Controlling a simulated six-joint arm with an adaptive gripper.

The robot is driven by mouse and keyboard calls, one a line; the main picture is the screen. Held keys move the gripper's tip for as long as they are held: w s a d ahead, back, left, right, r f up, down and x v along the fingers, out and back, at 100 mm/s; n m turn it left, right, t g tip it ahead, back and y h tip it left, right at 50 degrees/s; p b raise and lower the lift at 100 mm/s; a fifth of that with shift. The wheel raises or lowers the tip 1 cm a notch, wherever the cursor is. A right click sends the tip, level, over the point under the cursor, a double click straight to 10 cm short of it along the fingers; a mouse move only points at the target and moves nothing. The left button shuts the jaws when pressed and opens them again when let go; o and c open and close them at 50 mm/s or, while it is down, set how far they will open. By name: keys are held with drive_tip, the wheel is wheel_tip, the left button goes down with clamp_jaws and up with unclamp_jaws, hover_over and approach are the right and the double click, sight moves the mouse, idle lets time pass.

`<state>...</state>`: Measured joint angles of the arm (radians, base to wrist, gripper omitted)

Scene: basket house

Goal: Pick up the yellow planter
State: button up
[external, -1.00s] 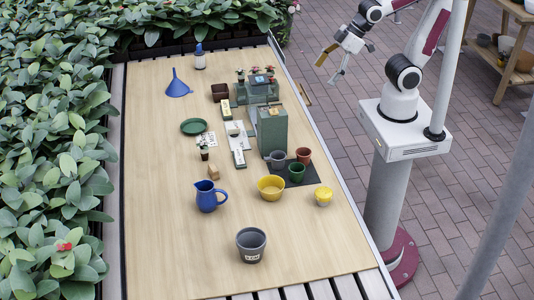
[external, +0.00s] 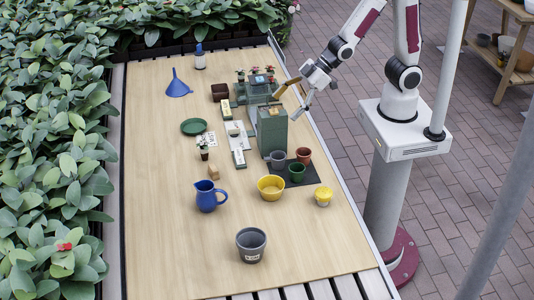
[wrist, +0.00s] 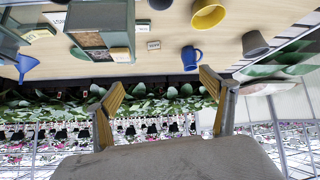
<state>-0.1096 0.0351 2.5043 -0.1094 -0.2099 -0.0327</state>
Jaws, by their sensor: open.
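A yellow planter (external: 270,193), wide and round with an open top, stands upright on the wooden table, right of the blue jug. A yellow round thing also shows at the top of the wrist view (wrist: 208,15). A smaller yellow pot with a pale top (external: 323,197) stands to the right of the planter. My gripper (external: 290,103) is open and empty, near the table's right edge by the green box, well behind the planter and apart from it. In the wrist view its two fingers (wrist: 162,83) are spread with nothing between them.
A green box (external: 272,135) stands between my gripper and the planter. Grey, green and terracotta pots sit on a dark mat (external: 311,176) just behind the planter. A blue jug (external: 208,196) is to its left and a grey pot (external: 251,245) in front. The front right table is clear.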

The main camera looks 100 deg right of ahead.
drive_tip(key=w+a+f+n+t+y, duration=0.1)
drive_tip(key=w+a+f, duration=0.1)
drive_tip(key=a+f, duration=0.15)
drive_tip(key=w+a+f+n+y, duration=0.1)
drive_tip(key=w+a+f, duration=0.15)
drive_tip(key=f, duration=0.25)
drive_tip(key=t+y, duration=0.1)
drive_tip(key=y, duration=0.1)
approach(262, 193)
drive_tip(key=d, duration=0.1)
drive_tip(key=s+d, duration=0.1)
drive_tip(key=d, duration=0.1)
drive_tip(key=shift+r, duration=0.2)
drive_tip(key=shift+s+a+f+n+t+y, duration=0.35)
drive_tip(key=shift+s+f+t+y, duration=0.1)
drive_tip(key=shift+f+y, duration=0.15)
drive_tip(key=shift+x, duration=1.3)
drive_tip(key=shift+f, duration=0.1)
drive_tip(key=shift+x, duration=2.55)
drive_tip(key=shift+s+f, duration=0.1)
drive_tip(key=shift+f, duration=0.1)
drive_tip(key=c, duration=1.3)
